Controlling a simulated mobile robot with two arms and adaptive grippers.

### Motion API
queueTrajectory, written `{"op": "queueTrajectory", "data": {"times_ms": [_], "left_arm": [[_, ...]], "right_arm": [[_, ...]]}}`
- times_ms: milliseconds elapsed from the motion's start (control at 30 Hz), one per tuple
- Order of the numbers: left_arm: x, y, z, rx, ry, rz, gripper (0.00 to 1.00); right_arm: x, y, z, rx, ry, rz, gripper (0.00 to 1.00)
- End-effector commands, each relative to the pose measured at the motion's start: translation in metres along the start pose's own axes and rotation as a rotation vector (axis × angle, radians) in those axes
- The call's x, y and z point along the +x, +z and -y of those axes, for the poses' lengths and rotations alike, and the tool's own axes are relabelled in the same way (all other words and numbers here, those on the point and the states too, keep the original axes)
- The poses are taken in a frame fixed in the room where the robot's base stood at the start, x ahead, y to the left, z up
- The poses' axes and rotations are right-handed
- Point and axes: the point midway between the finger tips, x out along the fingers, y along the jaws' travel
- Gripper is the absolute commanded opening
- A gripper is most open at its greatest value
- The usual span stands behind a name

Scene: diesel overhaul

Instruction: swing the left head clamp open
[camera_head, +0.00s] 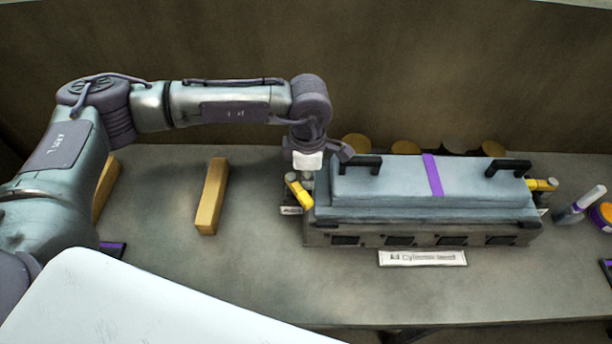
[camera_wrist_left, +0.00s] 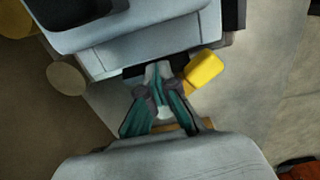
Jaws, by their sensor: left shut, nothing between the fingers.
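The left head clamp has a yellow handle (camera_head: 299,193) at the left end of the blue-grey cylinder head (camera_head: 390,185). The handle stands at a slant, and it also shows in the left wrist view (camera_wrist_left: 203,70). My left gripper (camera_head: 307,180) is over that end of the head, just behind the handle. In the left wrist view its fingers (camera_wrist_left: 160,75) are shut and empty, beside the yellow handle. I cannot tell whether they touch it. The right head clamp (camera_head: 542,184) has a yellow handle at the other end. My right gripper is not in view.
The head has black handles (camera_head: 360,163) and a purple stripe (camera_head: 433,175), and sits on a dark block (camera_head: 420,236). Wooden bars (camera_head: 212,196) lie on the bench to the left. Round yellowish discs (camera_head: 356,143) are behind the head. A white-and-dark tool (camera_head: 581,204) lies right.

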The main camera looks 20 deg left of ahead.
Motion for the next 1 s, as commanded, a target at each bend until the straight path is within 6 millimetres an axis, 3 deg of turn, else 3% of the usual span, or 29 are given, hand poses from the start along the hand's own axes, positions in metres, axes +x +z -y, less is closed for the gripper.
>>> {"op": "queueTrajectory", "data": {"times_ms": [1000], "left_arm": [[0.000, -0.006, 0.015, 0.001, -0.001, -0.001, 0.00]], "right_arm": [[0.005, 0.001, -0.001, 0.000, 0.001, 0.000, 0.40]]}}
